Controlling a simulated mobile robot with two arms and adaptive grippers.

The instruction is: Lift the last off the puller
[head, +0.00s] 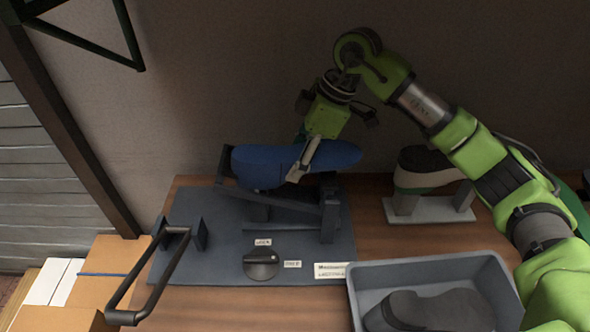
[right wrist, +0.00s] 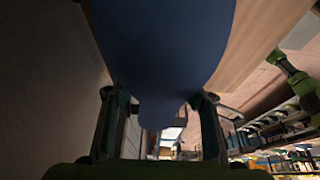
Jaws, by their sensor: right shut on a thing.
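The blue last (head: 262,165) lies lengthwise over the dark grey puller (head: 329,217) on its base plate. In the head view I cannot tell whether it touches the puller. My right gripper (head: 302,172) reaches down from above and behind and is shut on the blue last around its middle. In the right wrist view the last (right wrist: 165,40) fills the upper middle, between the two fingers of the right gripper (right wrist: 158,98). The underside of the last is mostly hidden. My left gripper is not in view.
A knob (head: 261,264) and a black handle (head: 160,272) sit at the plate's front. A grey bin (head: 365,277) holds a dark last (head: 437,311). Another dark last (head: 425,160) is on a pale stand (head: 430,210) at right. Cardboard boxes (head: 112,262) are at left.

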